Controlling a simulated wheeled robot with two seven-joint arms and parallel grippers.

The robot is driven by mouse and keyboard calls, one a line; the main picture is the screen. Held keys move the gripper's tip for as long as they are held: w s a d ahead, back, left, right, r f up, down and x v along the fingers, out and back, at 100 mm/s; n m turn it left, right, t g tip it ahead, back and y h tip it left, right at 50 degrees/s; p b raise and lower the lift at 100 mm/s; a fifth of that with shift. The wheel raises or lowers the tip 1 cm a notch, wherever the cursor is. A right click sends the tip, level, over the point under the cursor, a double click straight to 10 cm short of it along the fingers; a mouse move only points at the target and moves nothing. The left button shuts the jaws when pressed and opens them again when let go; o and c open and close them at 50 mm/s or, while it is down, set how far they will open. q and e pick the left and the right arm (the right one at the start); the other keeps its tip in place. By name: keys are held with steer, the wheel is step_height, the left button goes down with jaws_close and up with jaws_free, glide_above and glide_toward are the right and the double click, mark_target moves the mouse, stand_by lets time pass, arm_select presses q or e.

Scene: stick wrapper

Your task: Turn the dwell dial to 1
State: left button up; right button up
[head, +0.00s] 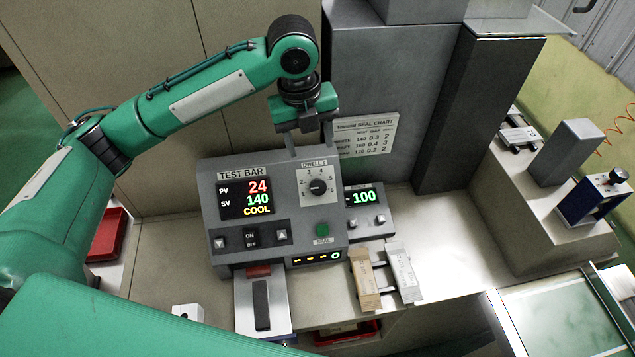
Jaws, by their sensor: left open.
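The dwell dial (318,187) is a round black knob on a white scale plate labelled DWELL s, on the upper right of the grey TEST BAR unit (212,190). The scale numbers stand around the knob, but its exact setting is too small to tell. My left gripper (311,148) is open and empty, its fingers pointing down just above the dial plate. The fingers appear apart from the knob and partly cover the top of the unit. My right gripper is not in view.
The display (246,199) reads PV 24, SV 140, COOL. A smaller unit (367,200) showing 100 stands right of it. Tan and white strips (365,279) lie in front. A seal chart (365,134) is on the grey cabinet behind. The bench right of the strips has free room.

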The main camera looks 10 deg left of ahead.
mark_target(317, 185)
arm_select(q)
steer(key=f+p, duration=0.1)
steer(key=f, duration=0.3)
steer(key=d+f+p, duration=0.1)
steer(key=f, duration=0.3)
steer(key=f+p, duration=0.2)
steer(key=f, duration=0.2)
steer(key=shift+w+d+f, duration=0.15)
steer(key=shift+w+f, duration=0.05)
steer(key=shift+w, duration=0.1)
steer(key=shift+f, duration=0.65)
steer(key=c, duration=1)
